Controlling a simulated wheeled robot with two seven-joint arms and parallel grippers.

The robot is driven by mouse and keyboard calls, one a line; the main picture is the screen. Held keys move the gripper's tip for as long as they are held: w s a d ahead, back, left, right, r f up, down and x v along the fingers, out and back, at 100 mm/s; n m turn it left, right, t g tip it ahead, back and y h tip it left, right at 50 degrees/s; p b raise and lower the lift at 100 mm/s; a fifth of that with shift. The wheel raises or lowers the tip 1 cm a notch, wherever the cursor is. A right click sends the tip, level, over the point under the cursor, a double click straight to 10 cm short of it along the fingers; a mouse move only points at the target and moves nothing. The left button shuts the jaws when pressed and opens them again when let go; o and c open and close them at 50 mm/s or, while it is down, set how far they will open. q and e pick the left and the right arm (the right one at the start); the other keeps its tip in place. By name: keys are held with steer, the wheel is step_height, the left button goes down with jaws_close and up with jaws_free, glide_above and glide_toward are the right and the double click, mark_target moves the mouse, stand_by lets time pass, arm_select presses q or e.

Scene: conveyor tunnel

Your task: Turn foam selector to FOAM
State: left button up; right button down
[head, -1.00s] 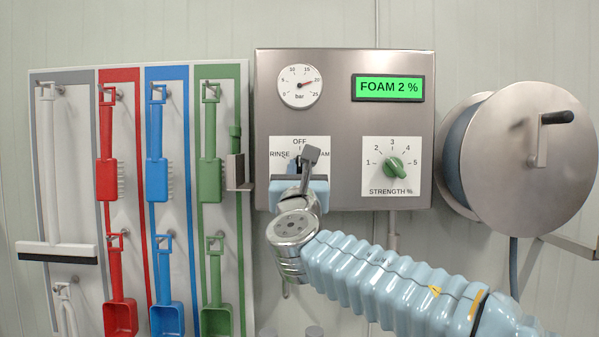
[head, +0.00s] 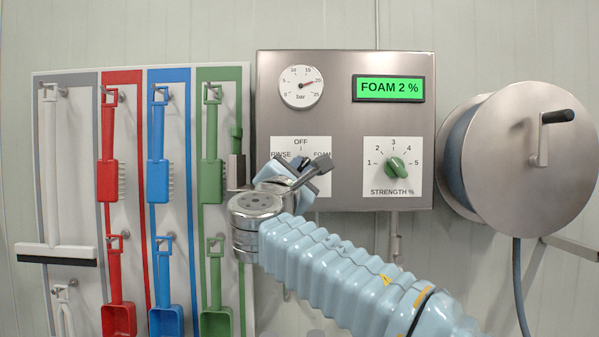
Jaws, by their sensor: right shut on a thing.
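The foam selector (head: 302,162) is on a white plate at the lower left of the steel control box (head: 345,125). The plate reads RINSE at left, OFF at top and FOAM at right. My right gripper (head: 304,167) is at the selector, shut on it and turned with its dark finger tilted toward FOAM. The gripper hides most of the selector, so its exact pointing is hard to see. The green display (head: 389,88) reads FOAM 2 %. My left gripper is not in view.
The green strength knob (head: 396,168) sits right of the selector. A pressure gauge (head: 301,87) is above it. A hose reel (head: 530,155) is at the right. A tool board (head: 75,76) with brushes and scoops hangs close at left.

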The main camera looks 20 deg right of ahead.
steer(key=shift+m+g+h+p, duration=0.45)
steer(key=shift+m+g, duration=0.55)
steer(key=shift+m, duration=1.2)
steer(key=c, duration=1.1)
jaws_free()
steer(key=shift+a, duration=0.1)
steer(key=shift+s+a+f, duration=0.1)
steer(key=shift+s+a, duration=0.05)
steer(key=shift+s, duration=0.1)
steer(key=b+v, duration=0.2)
steer(key=v, duration=1.1)
steer(key=shift+b, duration=0.4)
steer(key=shift+s, duration=0.1)
